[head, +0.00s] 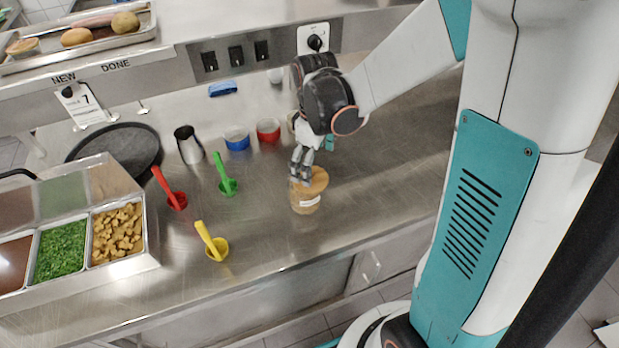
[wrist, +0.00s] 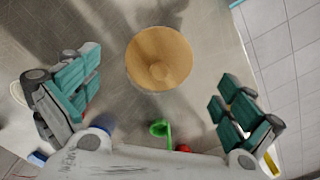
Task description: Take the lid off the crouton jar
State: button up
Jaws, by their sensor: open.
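The crouton jar (head: 304,204) stands on the steel counter near its front edge, a small clear jar with a white label. Its round wooden lid (head: 316,181) sits at the top of the jar. In the wrist view the lid (wrist: 159,52) is seen from above with a small round knob in its middle, and it hides most of the jar. My gripper (head: 300,172) is just above and beside the lid in the head view. In the wrist view my gripper (wrist: 158,98) is wide open, with nothing between its fingers. The lid lies ahead of the gap between them.
A metal pitcher (head: 189,146), blue bowl (head: 237,138) and red bowl (head: 268,131) stand behind. Food bins (head: 152,258) fill the left. The counter right of the jar is clear.

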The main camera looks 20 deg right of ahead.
aim_at(313, 173)
notch_tip(313, 173, down, 5)
jog(key=shift+a+f+b, duration=0.1)
jog(key=shift+b, duration=0.45)
jog(key=c, duration=1.1)
